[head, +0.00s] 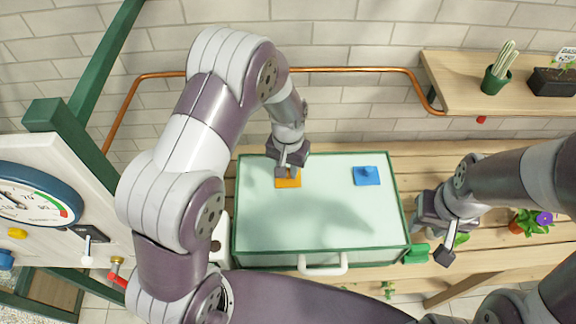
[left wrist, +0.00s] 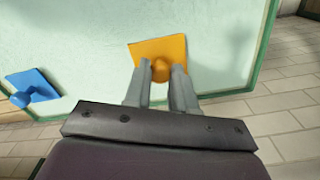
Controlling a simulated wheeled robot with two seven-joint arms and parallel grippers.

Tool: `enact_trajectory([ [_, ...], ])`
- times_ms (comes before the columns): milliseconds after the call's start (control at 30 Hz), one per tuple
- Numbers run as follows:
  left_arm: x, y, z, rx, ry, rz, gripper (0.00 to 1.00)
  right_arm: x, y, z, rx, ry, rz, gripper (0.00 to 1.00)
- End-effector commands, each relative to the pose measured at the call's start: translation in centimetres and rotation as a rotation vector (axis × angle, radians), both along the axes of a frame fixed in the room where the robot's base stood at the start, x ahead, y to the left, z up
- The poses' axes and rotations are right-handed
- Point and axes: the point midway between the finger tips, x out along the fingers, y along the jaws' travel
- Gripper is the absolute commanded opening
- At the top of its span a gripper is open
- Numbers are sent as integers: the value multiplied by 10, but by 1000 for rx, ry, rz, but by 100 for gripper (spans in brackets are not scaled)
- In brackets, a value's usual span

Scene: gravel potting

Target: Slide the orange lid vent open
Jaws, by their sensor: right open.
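The orange lid vent (head: 288,182) is a flat square plate with a round knob, on the pale green lid (head: 330,215) near its back left. In the left wrist view the orange vent (left wrist: 160,50) has its knob between my left gripper's fingertips (left wrist: 162,72). Both fingers appear to touch the knob, one on each side. In the head view my left gripper (head: 289,172) reaches down at the vent and hides part of it. My right gripper (head: 446,240) is open and empty, right of the lidded box.
A blue vent (head: 367,176) sits on the lid's right part. The box has a white front handle (head: 322,268). A dial scale (head: 30,200) stands at left. A wooden shelf (head: 480,95) holds plants at upper right.

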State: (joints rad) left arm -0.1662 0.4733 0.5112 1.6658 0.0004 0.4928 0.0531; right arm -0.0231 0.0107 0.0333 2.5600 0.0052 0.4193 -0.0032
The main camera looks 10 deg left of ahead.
Motion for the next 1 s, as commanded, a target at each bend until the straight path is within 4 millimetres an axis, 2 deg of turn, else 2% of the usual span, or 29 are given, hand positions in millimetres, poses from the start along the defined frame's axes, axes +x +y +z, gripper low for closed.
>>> enact_trajectory([
  [100,0,5,0,0,-3,3,0,0,0,0,0,0,0,43],
  [400,-14,53,0,0,-3,4,0,0,0,1,0,0,0,43],
  [733,-16,58,0,1,-2,1,0,0,0,1,0,0,0,43],
  [767,-16,58,0,1,-2,1,31,0,0,1,0,0,0,43],
  [800,-16,58,0,1,-2,1,44,0,0,1,0,0,0,43],
  [833,-16,58,0,1,-2,1,51,0,0,1,0,0,0,43],
  [1000,-16,57,0,0,-2,0,51,0,0,1,0,0,0,43],
])
